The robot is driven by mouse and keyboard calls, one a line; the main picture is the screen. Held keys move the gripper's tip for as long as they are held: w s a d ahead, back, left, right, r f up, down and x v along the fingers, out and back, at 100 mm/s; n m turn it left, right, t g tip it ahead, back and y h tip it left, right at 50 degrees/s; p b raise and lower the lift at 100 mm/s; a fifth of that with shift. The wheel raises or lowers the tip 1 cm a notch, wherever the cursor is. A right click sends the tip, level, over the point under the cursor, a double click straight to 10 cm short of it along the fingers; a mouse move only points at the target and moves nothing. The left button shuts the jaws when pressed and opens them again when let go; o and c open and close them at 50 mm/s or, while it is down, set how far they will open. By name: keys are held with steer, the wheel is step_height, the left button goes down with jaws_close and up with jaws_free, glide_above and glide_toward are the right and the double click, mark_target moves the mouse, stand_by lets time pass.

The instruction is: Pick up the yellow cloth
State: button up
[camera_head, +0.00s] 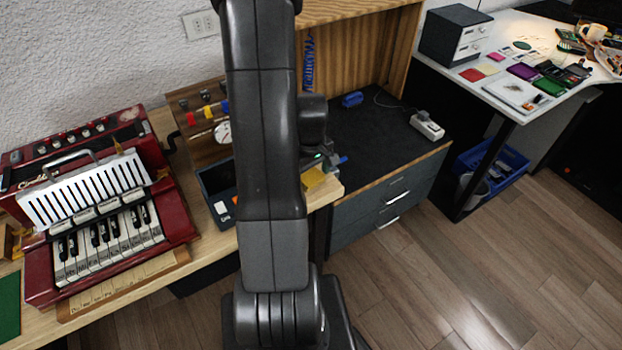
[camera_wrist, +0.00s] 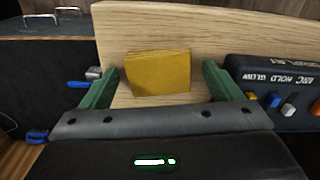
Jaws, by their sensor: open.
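The yellow cloth (camera_wrist: 157,72) is a folded, roughly square piece lying on the light wooden table top. In the wrist view it sits ahead, between the two green fingers of my gripper (camera_wrist: 158,86). The fingers are apart, with nothing held between them. In the head view only part of the cloth (camera_head: 314,180) shows at the table's right end, just right of my arm. My arm hides the rest of that area, and my gripper (camera_head: 330,160) is only partly visible there.
A dark device with knobs (camera_wrist: 275,95) stands right of the cloth in the wrist view. A red accordion (camera_head: 100,215) fills the left of the table. A dark cabinet (camera_head: 385,190) with a blue object (camera_head: 352,99) stands beyond the table's right end.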

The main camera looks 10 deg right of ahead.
mark_target(311, 177)
steer(key=c, duration=1.1)
steer(key=shift+o, duration=0.2)
step_height(311, 177, up, 10)
steer(key=o, duration=0.4)
steer(key=c, duration=0.3)
